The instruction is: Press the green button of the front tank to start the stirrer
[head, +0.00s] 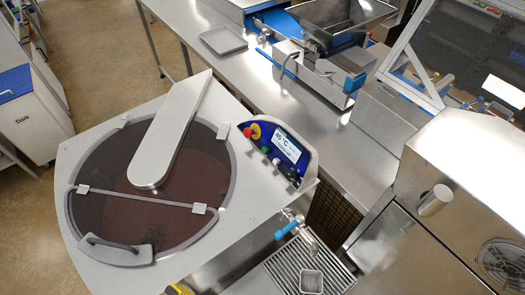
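The front tank (70,160) is a large steel vessel at the left with a round, see-through lid (110,165). Dark brown chocolate shows under the lid. A long grey stirrer housing (175,125) reaches over it. A blue control panel (305,172) stands on the tank's right side. It bears a lit display (289,146) reading about 45 °C and a red-and-yellow emergency stop (255,131). A small green button (276,161) sits among other small controls below the display.
A tap with a blue handle (286,231) and a drip grate (285,267) holding a small metal cup (312,281) are below the panel. A steel bench (225,75) with a grey tray (223,41) runs behind. A steel machine (455,175) stands at the right.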

